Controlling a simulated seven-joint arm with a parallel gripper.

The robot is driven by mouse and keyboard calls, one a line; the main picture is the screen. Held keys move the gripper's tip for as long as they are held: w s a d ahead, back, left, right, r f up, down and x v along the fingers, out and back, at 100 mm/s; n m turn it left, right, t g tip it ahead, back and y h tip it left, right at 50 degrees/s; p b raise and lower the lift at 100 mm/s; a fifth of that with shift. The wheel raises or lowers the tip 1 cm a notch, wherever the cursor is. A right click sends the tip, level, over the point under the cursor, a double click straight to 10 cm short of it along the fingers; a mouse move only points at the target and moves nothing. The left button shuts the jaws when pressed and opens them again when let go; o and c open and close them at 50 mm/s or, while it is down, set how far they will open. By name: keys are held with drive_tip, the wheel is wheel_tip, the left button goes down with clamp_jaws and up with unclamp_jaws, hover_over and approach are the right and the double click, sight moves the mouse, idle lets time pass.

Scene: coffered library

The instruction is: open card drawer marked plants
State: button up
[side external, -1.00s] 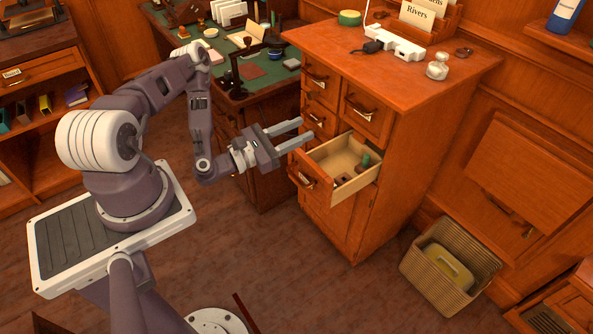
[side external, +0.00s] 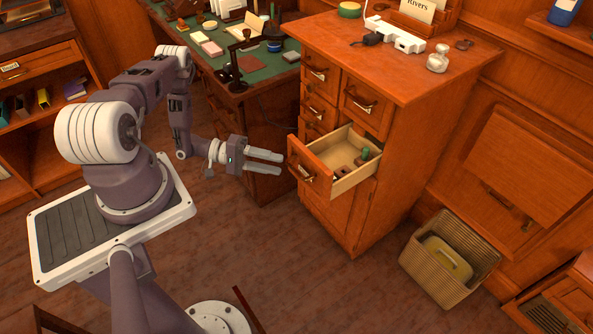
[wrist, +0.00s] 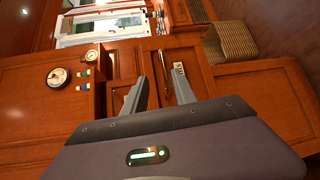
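A wooden card cabinet (side external: 395,195) stands in the middle of the side view. One of its drawers (side external: 352,180) is pulled out, showing a pale inside with a green item and small dark items. Its front has a handle and a label that I cannot read, so I cannot tell which drawer is marked plants. Several other drawers (side external: 360,100) are shut. My gripper (side external: 282,163) is left of the open drawer's front, apart from it. Its two fingers are spread with nothing between them; they also show apart in the wrist view (wrist: 160,85).
A green-topped desk (side external: 265,78) stands behind, left of the cabinet. A white device (side external: 395,37) and a glass jar (side external: 438,60) are on the cabinet top. A wicker basket (side external: 425,272) is on the floor at right. The floor before the cabinet is clear.

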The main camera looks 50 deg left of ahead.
sight(293, 170)
drive_tip(key=shift+w+d+f, duration=0.1)
drive_tip(key=shift+f, duration=0.4)
drive_tip(key=x, duration=0.7)
clamp_jaws()
idle(0.8)
